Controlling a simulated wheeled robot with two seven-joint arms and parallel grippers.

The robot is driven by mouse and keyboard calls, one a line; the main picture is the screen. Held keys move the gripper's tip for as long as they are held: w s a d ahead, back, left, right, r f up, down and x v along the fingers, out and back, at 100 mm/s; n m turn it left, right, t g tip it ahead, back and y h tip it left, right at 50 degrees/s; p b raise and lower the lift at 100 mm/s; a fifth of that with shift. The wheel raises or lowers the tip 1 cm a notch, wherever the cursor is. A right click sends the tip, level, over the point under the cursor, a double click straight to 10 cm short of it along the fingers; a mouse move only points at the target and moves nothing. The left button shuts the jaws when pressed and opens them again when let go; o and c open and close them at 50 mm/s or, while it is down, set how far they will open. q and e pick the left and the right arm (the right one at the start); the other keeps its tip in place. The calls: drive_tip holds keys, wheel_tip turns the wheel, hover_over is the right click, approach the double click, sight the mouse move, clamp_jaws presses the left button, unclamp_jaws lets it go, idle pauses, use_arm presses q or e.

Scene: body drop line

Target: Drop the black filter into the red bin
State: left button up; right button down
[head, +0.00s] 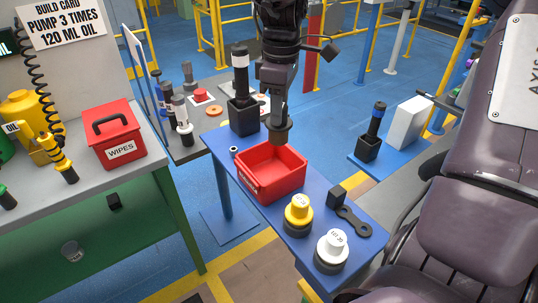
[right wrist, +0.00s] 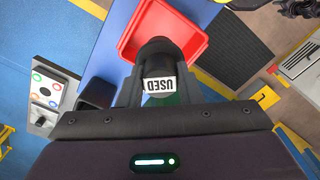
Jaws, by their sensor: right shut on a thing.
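The red bin (head: 252,187) is an open box on a narrow blue table. It also shows in the right wrist view (right wrist: 126,38). My right gripper (head: 279,124) points down over the bin's back right part and is shut on the black filter (head: 278,137). In the right wrist view the filter (right wrist: 158,50) sits between the fingers with a white "USED" label facing the camera, and the bin lies behind it. The filter appears above or at the bin's rim; its exact height is hard to tell. My left gripper is not in view.
A red wipes box (head: 115,140) is on the left bench.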

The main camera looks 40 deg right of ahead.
wheel_tip(320, 180, down, 4)
drive_tip(key=b, duration=0.2)
drive_tip(key=shift+b, duration=0.35)
drive_tip(key=c, duration=0.9)
unclamp_jaws()
drive_tip(key=shift+c, duration=0.2)
wheel_tip(320, 180, up, 8)
drive_tip(key=shift+f+p, duration=0.1)
drive_tip(key=shift+p, duration=0.2)
